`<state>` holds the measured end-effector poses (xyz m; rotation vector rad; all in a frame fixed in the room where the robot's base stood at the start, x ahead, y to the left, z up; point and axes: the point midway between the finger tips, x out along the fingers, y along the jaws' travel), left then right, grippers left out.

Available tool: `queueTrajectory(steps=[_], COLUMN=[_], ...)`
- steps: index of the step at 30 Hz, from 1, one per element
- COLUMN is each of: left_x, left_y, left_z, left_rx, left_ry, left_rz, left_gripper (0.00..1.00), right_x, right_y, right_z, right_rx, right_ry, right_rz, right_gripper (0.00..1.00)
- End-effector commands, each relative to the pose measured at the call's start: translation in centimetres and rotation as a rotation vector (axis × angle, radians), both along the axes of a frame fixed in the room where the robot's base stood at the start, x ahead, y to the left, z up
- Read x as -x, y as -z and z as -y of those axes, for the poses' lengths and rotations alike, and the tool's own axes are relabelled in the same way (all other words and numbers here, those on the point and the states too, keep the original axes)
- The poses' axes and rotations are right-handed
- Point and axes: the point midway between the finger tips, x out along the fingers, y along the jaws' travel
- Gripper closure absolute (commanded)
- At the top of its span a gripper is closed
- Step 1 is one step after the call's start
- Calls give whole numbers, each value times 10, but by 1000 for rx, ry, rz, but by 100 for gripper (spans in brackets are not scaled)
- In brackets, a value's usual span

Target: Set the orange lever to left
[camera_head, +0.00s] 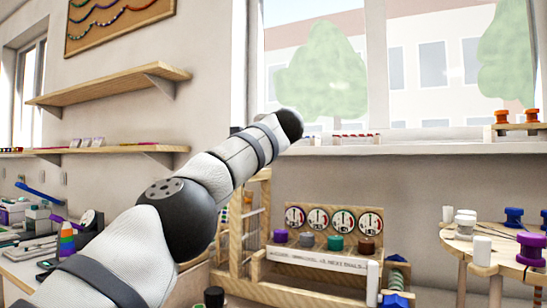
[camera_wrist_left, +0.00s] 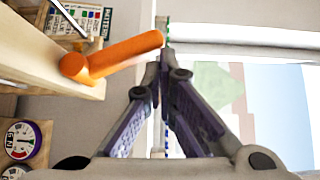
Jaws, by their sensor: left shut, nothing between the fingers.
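The orange lever (camera_wrist_left: 112,54) shows in the left wrist view as a rounded bar. Its thick pivot end sits on a pale wooden board (camera_wrist_left: 45,62), and its free end points right, towards my fingers. My left gripper (camera_wrist_left: 164,62) is shut and empty, with its fingertips right beside the lever's free end. I cannot tell whether they touch. In the head view my left arm reaches up and across, but its gripper is hidden and I cannot make out the lever. My right gripper is not in view.
A wooden dial panel (camera_head: 333,219) with several colored knobs stands below my arm. A round table (camera_head: 455,240) with spools is at the right. Orange spools (camera_head: 502,117) stand near the window sill (camera_head: 400,149). A wooden shelf (camera_head: 110,84) hangs on the left wall.

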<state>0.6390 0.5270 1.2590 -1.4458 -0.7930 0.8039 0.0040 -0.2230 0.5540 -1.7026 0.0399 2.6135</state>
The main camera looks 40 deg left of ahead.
Motion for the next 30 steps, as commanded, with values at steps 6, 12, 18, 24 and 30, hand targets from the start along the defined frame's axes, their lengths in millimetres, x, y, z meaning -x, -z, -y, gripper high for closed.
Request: queueTrajectory(steps=[6, 12, 18, 24, 30], left_x=[1, 2, 2, 2, 5], left_y=[-1, -1, -1, -1, -8], left_z=[-5, -7, -8, -7, -7], left_rx=[-1, 0, -1, -1, -1], left_ry=[0, 0, 0, 0, -1], left_rz=[-1, 0, -1, -1, 2], left_gripper=[100, 100, 100, 100, 100], right_x=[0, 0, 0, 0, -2], right_y=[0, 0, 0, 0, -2], right_z=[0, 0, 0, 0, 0], right_rx=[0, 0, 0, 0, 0], right_ry=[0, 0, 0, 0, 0], right_rz=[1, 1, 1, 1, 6], right_gripper=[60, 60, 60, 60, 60])
